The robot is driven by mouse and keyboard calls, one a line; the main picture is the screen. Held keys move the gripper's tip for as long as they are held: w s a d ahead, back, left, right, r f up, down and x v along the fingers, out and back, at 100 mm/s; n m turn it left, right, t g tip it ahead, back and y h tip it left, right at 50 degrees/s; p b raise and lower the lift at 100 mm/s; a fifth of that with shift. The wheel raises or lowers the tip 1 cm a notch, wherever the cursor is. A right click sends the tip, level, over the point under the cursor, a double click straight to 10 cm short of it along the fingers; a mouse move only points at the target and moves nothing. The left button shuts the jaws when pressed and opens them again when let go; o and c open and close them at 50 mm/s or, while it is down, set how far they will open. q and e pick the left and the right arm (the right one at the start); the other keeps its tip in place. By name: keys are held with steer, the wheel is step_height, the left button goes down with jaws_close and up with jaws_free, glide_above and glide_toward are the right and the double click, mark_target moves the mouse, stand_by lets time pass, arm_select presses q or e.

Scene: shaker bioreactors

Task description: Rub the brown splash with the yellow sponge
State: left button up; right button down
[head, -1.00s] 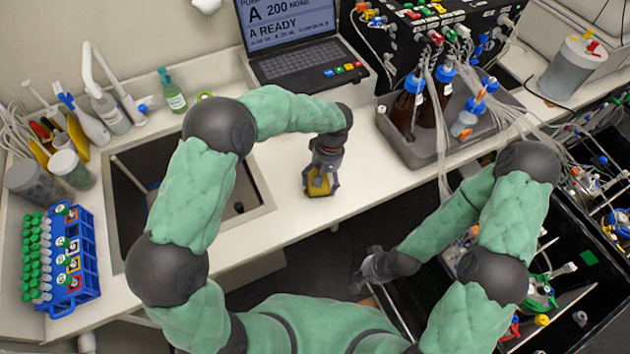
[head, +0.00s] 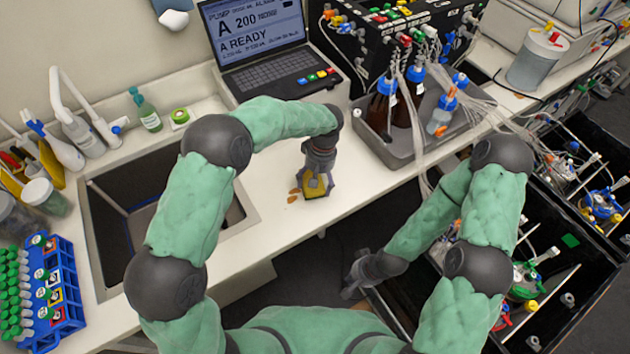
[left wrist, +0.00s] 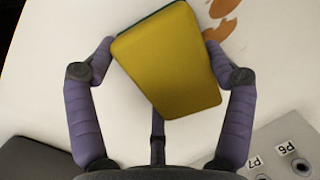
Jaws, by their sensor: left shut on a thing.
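The yellow sponge (left wrist: 170,62) is between the fingers of my left gripper (head: 317,188), which is shut on it, low over the white counter near its front edge. The brown splash (head: 293,194) shows as small orange-brown patches just left of the sponge in the head view. In the left wrist view the splash (left wrist: 238,48) lies beyond the sponge's upper right edge, partly hidden by a finger. I cannot tell whether the sponge touches the counter. My right gripper (head: 356,275) is open and empty, below the counter's front edge.
A sink (head: 160,200) is to the left. A laptop (head: 265,60) stands behind, and a grey tray (head: 415,145) with brown bottles stands to the right. A blue tube rack (head: 62,290) is at far left. Counter around the splash is clear.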

mark_target(282, 205)
arm_select(q)
steer(key=shift+s+a, duration=0.7)
steer(key=shift+a, duration=0.35)
steer(key=shift+s+a, duration=0.75)
steer(key=shift+a, duration=0.3)
steer(key=shift+s+a, duration=0.7)
steer(key=shift+a, duration=0.35)
steer(key=shift+s+a+f, duration=0.1)
steer(key=shift+s+a, duration=0.45)
steer(key=shift+a, duration=0.2)
steer(key=shift+s+a, duration=0.5)
steer(key=shift+a, duration=0.25)
steer(key=shift+r+p, duration=2.1)
steer(key=shift+r, duration=1)
step_height(282, 205, up, 3)
steer(key=shift+p, duration=0.95)
steer(key=shift+f, duration=0.1)
